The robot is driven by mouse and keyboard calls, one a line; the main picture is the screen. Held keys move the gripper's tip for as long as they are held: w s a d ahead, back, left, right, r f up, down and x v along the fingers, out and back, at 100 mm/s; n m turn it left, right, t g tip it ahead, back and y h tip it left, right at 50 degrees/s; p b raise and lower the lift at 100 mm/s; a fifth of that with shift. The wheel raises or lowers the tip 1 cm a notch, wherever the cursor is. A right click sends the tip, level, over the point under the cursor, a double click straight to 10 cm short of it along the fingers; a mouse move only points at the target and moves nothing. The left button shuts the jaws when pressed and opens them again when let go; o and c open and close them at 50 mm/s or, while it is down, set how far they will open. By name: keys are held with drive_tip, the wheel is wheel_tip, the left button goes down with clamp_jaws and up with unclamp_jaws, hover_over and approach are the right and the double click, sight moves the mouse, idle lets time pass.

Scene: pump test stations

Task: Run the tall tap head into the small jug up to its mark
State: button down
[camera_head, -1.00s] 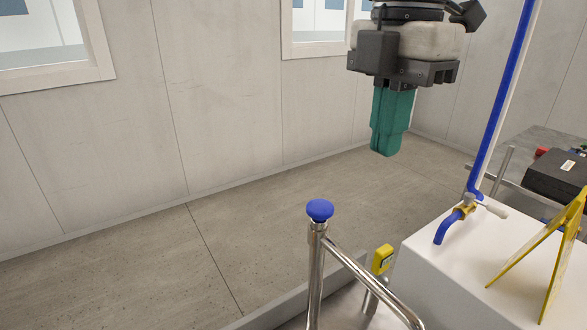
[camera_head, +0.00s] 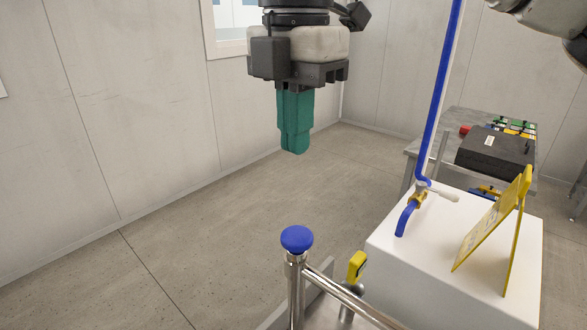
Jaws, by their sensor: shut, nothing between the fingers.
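My gripper (camera_head: 294,150) hangs at the upper middle, its green fingers pointing down and closed together with nothing between them. It is in the air, apart from everything else. A blue tap (camera_head: 405,216) with a brass body and a pale lever (camera_head: 442,194) stands over a white block, at the foot of a tall blue pipe (camera_head: 438,100). A chrome post with a blue knob on top (camera_head: 297,238) stands at the lower middle; I cannot tell whether it is the tall tap head. No jug shows in this view.
A yellow folding sign (camera_head: 492,228) stands on the white block (camera_head: 390,258). A yellow device (camera_head: 356,266) sits beside the chrome rail. Behind is a grey table (camera_head: 462,122) with a black case (camera_head: 494,154) and several coloured items. The floor at left is clear.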

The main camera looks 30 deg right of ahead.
sight(296, 237)
wheel_tip(296, 237, down, 13)
drive_tip(key=p, duration=0.2)
drive_tip(key=shift+p, duration=0.35)
wheel_tip(296, 237, down, 2)
drive_tip(key=b, duration=0.2)
drive_tip(key=shift+s+b, duration=0.1)
drive_tip(key=shift+b, duration=0.3)
drive_tip(key=shift+s+f, duration=0.15)
idle(3.8)
idle(0.5)
drive_tip(key=shift+r, duration=0.35)
wheel_tip(296, 237, up, 14)
